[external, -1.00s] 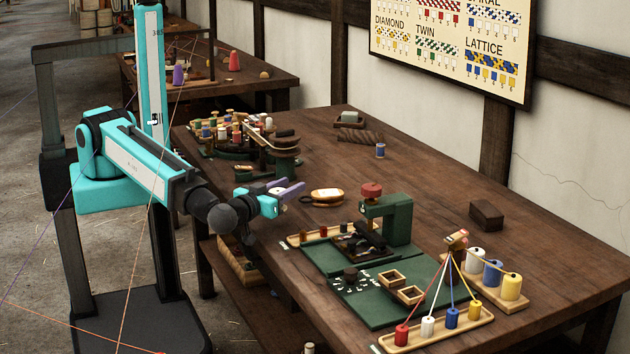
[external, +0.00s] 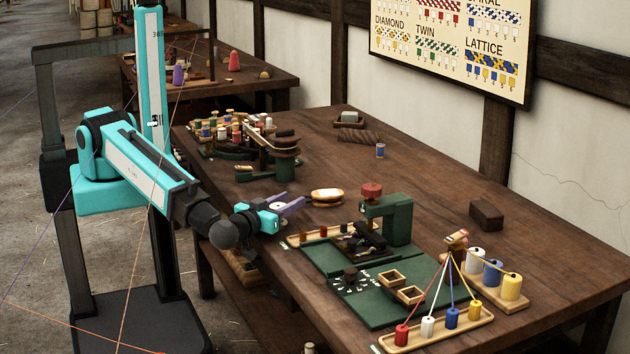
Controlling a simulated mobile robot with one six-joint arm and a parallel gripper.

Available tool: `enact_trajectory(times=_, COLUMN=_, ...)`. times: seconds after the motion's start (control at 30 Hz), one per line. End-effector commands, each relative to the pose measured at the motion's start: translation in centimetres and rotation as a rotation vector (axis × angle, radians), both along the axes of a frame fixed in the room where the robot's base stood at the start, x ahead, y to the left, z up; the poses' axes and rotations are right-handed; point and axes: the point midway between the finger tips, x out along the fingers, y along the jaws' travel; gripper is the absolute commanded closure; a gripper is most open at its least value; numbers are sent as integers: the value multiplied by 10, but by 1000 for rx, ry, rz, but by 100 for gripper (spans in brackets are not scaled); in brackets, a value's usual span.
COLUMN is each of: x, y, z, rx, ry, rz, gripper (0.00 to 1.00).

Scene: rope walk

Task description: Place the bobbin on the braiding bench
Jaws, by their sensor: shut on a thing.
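My gripper (external: 288,204) is over the left front part of the long dark wooden braiding bench (external: 425,165). Its lavender fingers are shut on a small pale round thing (external: 278,207), which I take to be the bobbin. The fingers hide most of it. It looks a little above the bench top, but the exact gap cannot be told. The bench top is bare just left of my gripper.
An oval wooden dish (external: 327,195) lies just beyond my fingertips. A green press (external: 397,220) on a green mat (external: 370,315) stands to the right. A rack with several spools (external: 212,131) is at the far left. The back middle is mostly clear.

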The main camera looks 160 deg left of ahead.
Motion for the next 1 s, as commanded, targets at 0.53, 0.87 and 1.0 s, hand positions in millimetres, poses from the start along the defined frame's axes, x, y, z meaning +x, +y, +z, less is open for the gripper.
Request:
enact_trajectory(times=0.53, x=0, y=0, z=-4, rx=0, ry=0, rz=0, gripper=89)
enact_trajectory(times=0.87, x=0, y=0, z=-3, rx=0, ry=0, rz=0, gripper=45)
enact_trajectory(times=1.0, x=0, y=0, z=-3, rx=0, ry=0, rz=0, gripper=45)
